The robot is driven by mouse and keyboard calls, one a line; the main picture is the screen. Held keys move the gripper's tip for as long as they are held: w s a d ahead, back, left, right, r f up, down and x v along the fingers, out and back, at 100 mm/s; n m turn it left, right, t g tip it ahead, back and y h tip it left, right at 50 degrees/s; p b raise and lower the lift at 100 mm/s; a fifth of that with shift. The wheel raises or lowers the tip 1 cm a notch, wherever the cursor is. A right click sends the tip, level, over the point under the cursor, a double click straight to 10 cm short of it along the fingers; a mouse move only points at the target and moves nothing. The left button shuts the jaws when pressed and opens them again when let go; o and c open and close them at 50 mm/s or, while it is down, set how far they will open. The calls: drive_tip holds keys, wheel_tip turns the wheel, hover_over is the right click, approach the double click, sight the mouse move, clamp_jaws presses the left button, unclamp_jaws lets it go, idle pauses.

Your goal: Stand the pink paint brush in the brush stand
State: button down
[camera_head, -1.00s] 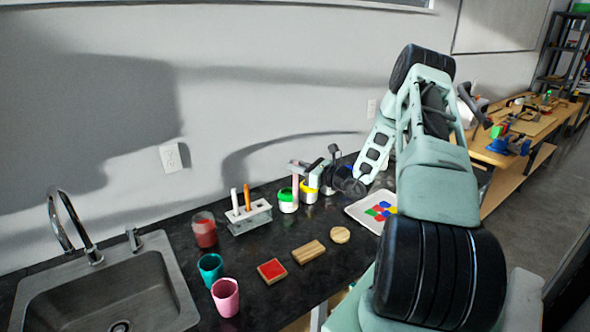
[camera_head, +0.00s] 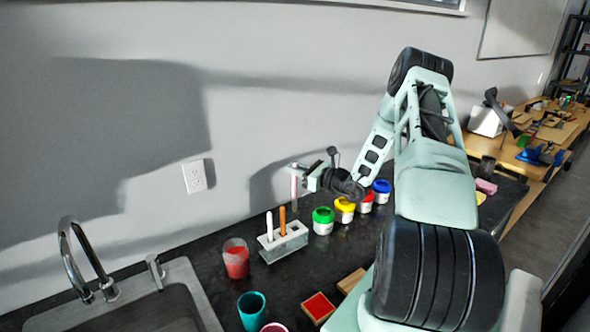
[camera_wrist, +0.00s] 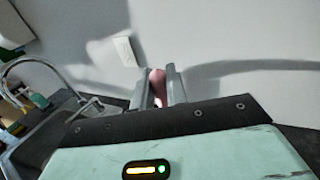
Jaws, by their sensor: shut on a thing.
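The pink paint brush (camera_head: 294,186) hangs upright in my gripper (camera_head: 301,179), above the counter. My gripper is shut on it; in the wrist view the pink brush (camera_wrist: 157,84) shows between the two fingers (camera_wrist: 159,91). The brush stand (camera_head: 291,243) is a pale rack on the dark counter, below the held brush in the head view. A white brush (camera_head: 269,226) and an orange brush (camera_head: 282,221) stand in its left and middle parts. The brush's lower end looks higher than the stand's top; the depth between them is unclear.
A jar of red paint (camera_head: 236,260) stands left of the stand, and green (camera_head: 323,222) and yellow (camera_head: 344,211) paint jars stand right of it. The sink (camera_head: 160,310) is at left.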

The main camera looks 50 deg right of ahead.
sight(295, 210)
drive_tip(key=shift+f+b, duration=4.4)
drive_tip(key=shift+f, duration=1.85)
